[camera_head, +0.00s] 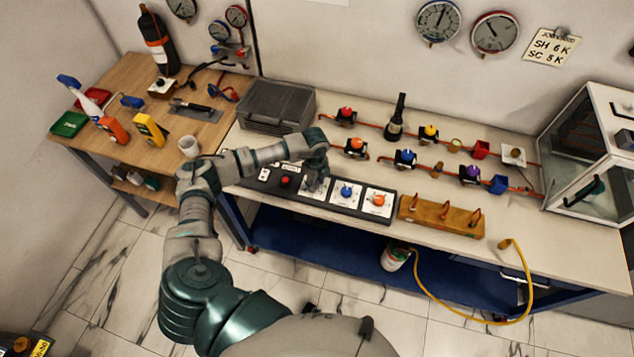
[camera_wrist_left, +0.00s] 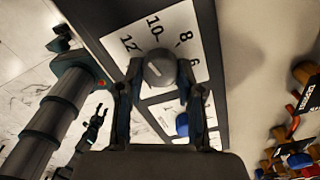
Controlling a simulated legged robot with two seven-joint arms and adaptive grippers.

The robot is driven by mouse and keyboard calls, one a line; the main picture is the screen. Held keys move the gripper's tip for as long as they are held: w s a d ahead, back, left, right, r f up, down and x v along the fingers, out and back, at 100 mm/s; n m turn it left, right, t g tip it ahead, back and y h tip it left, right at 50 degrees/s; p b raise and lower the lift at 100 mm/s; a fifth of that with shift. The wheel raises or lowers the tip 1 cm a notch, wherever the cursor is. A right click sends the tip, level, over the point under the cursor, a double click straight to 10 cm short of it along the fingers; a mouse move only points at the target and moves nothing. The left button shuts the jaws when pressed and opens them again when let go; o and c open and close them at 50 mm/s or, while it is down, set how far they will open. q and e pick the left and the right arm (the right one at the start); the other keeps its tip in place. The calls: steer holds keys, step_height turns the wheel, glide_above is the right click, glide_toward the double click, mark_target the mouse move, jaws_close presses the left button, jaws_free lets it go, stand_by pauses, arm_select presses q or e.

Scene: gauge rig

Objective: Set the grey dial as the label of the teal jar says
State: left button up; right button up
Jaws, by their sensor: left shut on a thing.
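My left gripper (camera_head: 315,184) is over the left end of the control panel on the bench and hides most of the grey dial there. In the left wrist view the grey dial (camera_wrist_left: 158,68) sits between the fingertips of the left gripper (camera_wrist_left: 160,80), which is shut on it. A pale mark shows on the knob, but its exact setting is hard to tell. The white dial plate (camera_wrist_left: 143,38) shows 12, 10, 8 and 6. I cannot make out a teal jar or its label in either view. My right gripper is not in view.
Blue (camera_head: 346,192) and orange (camera_head: 378,200) dials sit right of the grey one, a red button (camera_head: 285,181) to its left. A grey lidded bin (camera_head: 277,104) stands behind. Coloured valves on pipes and a wooden block (camera_head: 441,215) are to the right.

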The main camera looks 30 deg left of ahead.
arm_select(q)
steer(key=m, duration=0.2)
steer(key=shift+a+m, duration=0.35)
steer(key=shift+m, duration=0.05)
steer(key=m+b, duration=0.1)
steer(key=m, duration=0.1)
steer(key=shift+m, duration=0.3)
steer(key=m+b, duration=0.1)
steer(key=m, duration=0.3)
steer(key=shift+m, duration=0.3)
steer(key=m+b, duration=0.1)
steer(key=m, duration=0.2)
steer(key=shift+w+m+b, duration=0.1)
steer(key=shift+m+b, duration=0.2)
steer(key=shift+b, duration=0.1)
steer(key=m+b, duration=0.3)
steer(key=m, duration=0.6)
steer(key=shift+r+m+b, duration=0.1)
steer(key=shift+m+b, duration=0.6)
steer(key=shift+m, duration=0.8)
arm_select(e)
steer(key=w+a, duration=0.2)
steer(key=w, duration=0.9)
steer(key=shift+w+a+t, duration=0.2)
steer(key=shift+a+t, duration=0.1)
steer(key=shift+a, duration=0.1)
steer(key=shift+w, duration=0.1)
